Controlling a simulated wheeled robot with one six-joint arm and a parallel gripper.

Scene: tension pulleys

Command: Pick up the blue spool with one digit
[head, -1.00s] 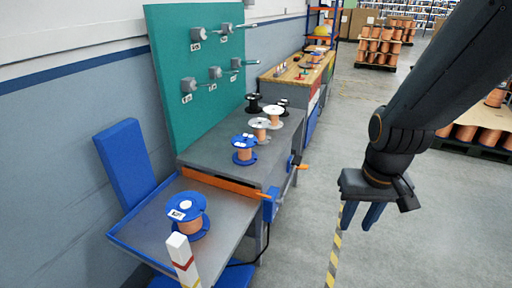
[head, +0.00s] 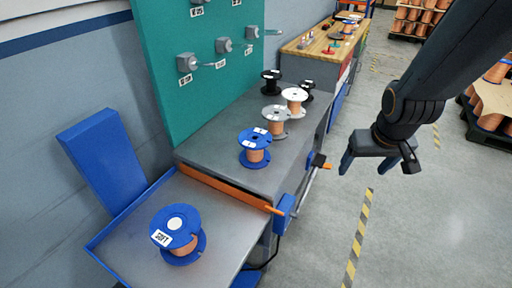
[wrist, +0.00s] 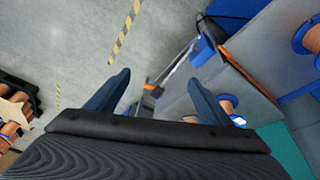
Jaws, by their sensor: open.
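Two blue-flanged spools with copper-coloured winding stand upright in the head view. The nearer blue spool (head: 176,228) is in the metal tray (head: 225,232); its top has a round white patch and a label with small print I cannot read surely. The farther blue spool (head: 254,146) stands on the grey bench (head: 215,148) with small white labels, too small to read. Blue spools also show in the wrist view at the right edge (wrist: 308,38) and behind my right finger (wrist: 227,103). My gripper (head: 378,166) is open and empty, right of the bench above the floor.
An orange bar (head: 225,188) separates tray and bench. White (head: 294,98), grey-white (head: 275,118) and black (head: 271,80) spools stand farther back. A teal board (head: 195,95) with pegs rises behind. A blue panel (head: 100,160) stands left of the tray. The floor aisle is clear.

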